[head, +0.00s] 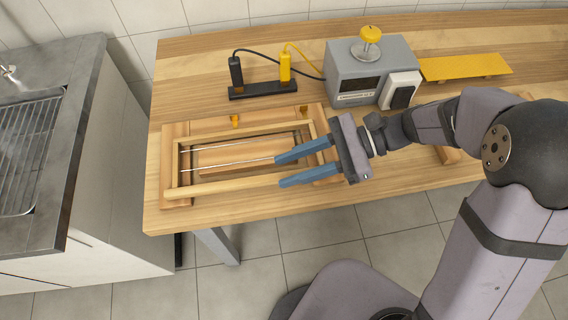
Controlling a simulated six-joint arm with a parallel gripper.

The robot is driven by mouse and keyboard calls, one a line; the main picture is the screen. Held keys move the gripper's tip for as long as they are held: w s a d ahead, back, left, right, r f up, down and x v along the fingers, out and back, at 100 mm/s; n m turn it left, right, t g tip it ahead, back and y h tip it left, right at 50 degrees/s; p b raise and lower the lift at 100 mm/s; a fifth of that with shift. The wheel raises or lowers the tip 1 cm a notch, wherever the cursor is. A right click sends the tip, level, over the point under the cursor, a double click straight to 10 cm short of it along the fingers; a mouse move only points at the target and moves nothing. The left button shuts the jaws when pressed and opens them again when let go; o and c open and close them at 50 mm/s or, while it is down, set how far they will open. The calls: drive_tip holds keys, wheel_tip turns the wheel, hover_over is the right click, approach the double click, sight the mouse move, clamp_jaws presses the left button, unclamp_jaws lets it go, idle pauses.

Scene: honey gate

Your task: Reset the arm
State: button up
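My gripper (279,171) has two blue fingers pointing left, spread apart with nothing visible between them. It is over the right side of a wooden frame (225,189) on the wooden table. The frame has thin wires (230,164) running across it and a wooden piece inside. The fingers and gripper body hide part of the frame's right end. I cannot tell how high the fingers are above the frame. My arm reaches in from the right.
A grey box (350,68) with a yellow knob stands at the back, a white-and-black unit (401,91) beside it. A black power strip (263,91) holds a black and a yellow plug. A yellow plate (466,66) lies at the back right. A sink counter (80,110) is left.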

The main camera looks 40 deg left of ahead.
drive_tip(key=shift+w+d+b, duration=0.25)
drive_tip(key=shift+d+b, duration=0.05)
drive_tip(key=shift+d, duration=0.25)
drive_tip(key=d+t, duration=0.1)
drive_tip(key=d, duration=0.1)
drive_tip(key=w+d+n+t+h+b, duration=0.1)
drive_tip(key=d, duration=0.2)
drive_tip(key=d+n+h+b, duration=0.1)
drive_tip(key=d, duration=0.2)
drive_tip(key=shift+w+d+f+t, duration=0.15)
drive_tip(key=shift+w+t, duration=0.1)
drive_tip(key=shift+t, duration=0.15)
drive_tip(key=w+d+f+n+t+h+p, duration=0.1)
drive_tip(key=d+f+n+t+h, duration=0.15)
drive_tip(key=d, duration=0.55)
drive_tip(key=w+d+f+n+t+h+p, duration=0.1)
drive_tip(key=d+f+n+t+h+p, duration=0.15)
drive_tip(key=d, duration=0.55)
drive_tip(key=w+d+f+n+t+h, duration=0.1)
drive_tip(key=d+f+n+t+h, duration=0.15)
drive_tip(key=d, duration=0.55)
wheel_tip(320, 180, up, 15)
drive_tip(key=p, duration=1.4)
drive_tip(key=shift+w+a+g, duration=0.25)
drive_tip(key=shift+a+g, duration=0.05)
drive_tip(key=shift+g, duration=0.05)
drive_tip(key=shift+f+m, duration=0.15)
drive_tip(key=shift+m, duration=0.1)
drive_tip(key=shift+c, duration=0.2)
